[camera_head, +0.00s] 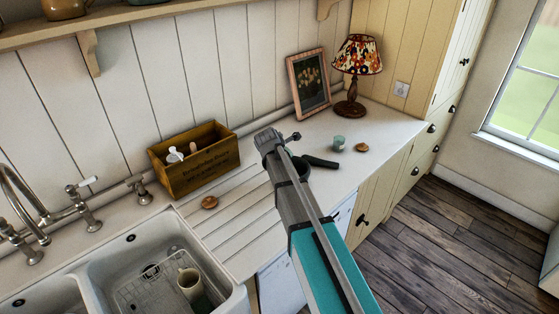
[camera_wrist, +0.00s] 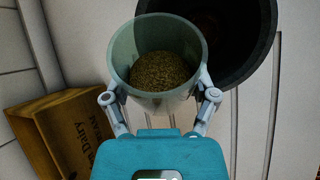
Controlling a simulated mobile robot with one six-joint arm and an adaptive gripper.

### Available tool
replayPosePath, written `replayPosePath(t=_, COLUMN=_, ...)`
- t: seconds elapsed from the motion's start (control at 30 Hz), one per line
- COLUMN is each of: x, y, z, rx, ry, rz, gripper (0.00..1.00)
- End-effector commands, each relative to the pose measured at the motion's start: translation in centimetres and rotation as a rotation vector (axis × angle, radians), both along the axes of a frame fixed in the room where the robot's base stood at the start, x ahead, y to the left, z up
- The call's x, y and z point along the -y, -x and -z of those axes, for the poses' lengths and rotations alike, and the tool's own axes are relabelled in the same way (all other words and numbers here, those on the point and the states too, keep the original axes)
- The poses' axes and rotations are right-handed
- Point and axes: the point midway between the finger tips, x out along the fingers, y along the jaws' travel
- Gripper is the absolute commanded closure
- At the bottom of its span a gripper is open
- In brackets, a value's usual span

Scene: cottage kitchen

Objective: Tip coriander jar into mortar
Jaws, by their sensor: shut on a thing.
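The coriander jar (camera_wrist: 125,60) is clear greenish glass, open at the top, with brown seeds (camera_wrist: 165,70) inside. My gripper (camera_wrist: 160,96) is shut on it, one finger on each side. The dark round mortar (camera_wrist: 262,45) is beyond the jar at the upper right of the wrist view, partly hidden by the jar. The jar overlaps the mortar's rim in this view; I cannot tell the height between them. In the head view my arm hides the jar and most of the mortar. A dark pestle-like piece (camera_head: 320,161) lies on the worktop right of my arm.
A wooden box (camera_head: 200,170) with bottles stands left of my gripper. A round wooden lid (camera_head: 210,202) lies on the drainer by the sink (camera_head: 160,262). Another small jar (camera_head: 339,142) and lid (camera_head: 361,147) stand to the right, before a lamp (camera_head: 355,75) and framed picture (camera_head: 308,85).

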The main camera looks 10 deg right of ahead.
Motion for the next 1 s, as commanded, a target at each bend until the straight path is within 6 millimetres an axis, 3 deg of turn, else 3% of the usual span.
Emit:
replayPosePath(t=0.7, x=1.0, y=-0.1, z=1.1, rx=0.031, ry=0.467, rz=0.000, gripper=0.76)
replayPosePath(t=1.0, x=1.3, y=-0.1, z=1.0, rx=0.037, ry=0.567, rz=-0.001, gripper=0.76)
